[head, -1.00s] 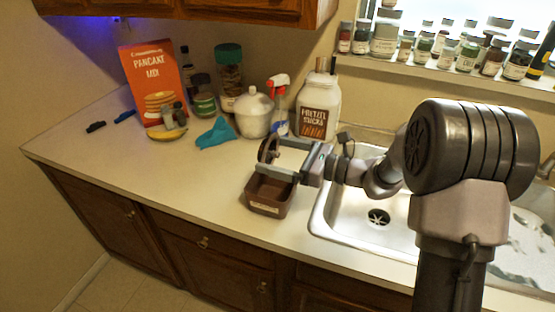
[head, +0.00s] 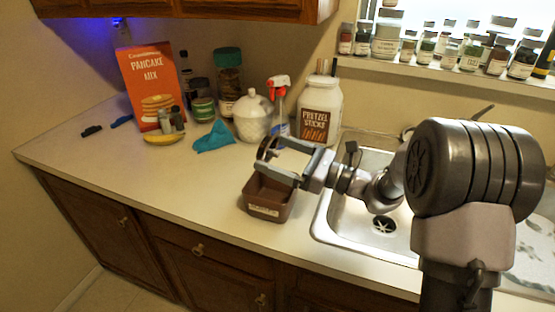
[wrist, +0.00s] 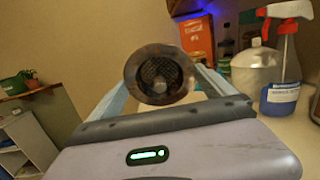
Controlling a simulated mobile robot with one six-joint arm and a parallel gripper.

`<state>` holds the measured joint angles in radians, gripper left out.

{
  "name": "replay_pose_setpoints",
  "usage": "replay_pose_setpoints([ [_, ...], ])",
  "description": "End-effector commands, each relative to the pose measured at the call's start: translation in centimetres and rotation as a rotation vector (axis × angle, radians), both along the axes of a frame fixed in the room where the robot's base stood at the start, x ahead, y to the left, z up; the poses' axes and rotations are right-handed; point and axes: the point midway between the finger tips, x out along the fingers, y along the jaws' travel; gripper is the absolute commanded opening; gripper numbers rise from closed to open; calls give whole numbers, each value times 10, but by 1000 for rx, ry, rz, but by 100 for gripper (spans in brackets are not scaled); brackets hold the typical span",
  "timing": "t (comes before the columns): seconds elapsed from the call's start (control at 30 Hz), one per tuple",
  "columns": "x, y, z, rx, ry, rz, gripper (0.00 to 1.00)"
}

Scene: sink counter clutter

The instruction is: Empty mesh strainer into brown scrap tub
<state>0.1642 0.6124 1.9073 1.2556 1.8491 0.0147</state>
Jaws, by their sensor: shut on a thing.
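The mesh strainer (head: 266,147) is a small round dark piece between the fingertips of my gripper (head: 273,154). In the wrist view the strainer (wrist: 160,75) shows its round rim and dark mesh, turned on its side with the rim upright. The fingers of my gripper (wrist: 163,88) are shut on it from both sides. The brown scrap tub (head: 270,197) stands on the counter just below the strainer, with a pale label on its front.
The sink (head: 345,240) lies right of the tub. Behind stand a pretzel jar (head: 320,110), a spray bottle (head: 279,105) and a white lidded jar (head: 253,118). A teal cloth (head: 214,138) lies to the left. The counter's front left is clear.

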Motion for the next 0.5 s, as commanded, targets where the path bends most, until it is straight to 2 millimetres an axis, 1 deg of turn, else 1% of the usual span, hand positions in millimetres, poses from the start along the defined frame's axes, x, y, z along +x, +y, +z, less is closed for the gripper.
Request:
replay_pose_setpoints([
  [0.03, 0, 0, -3, 8, -4, 0, 55],
  [0.5, 0, 1, -5, 105, -46, 0, 55],
])
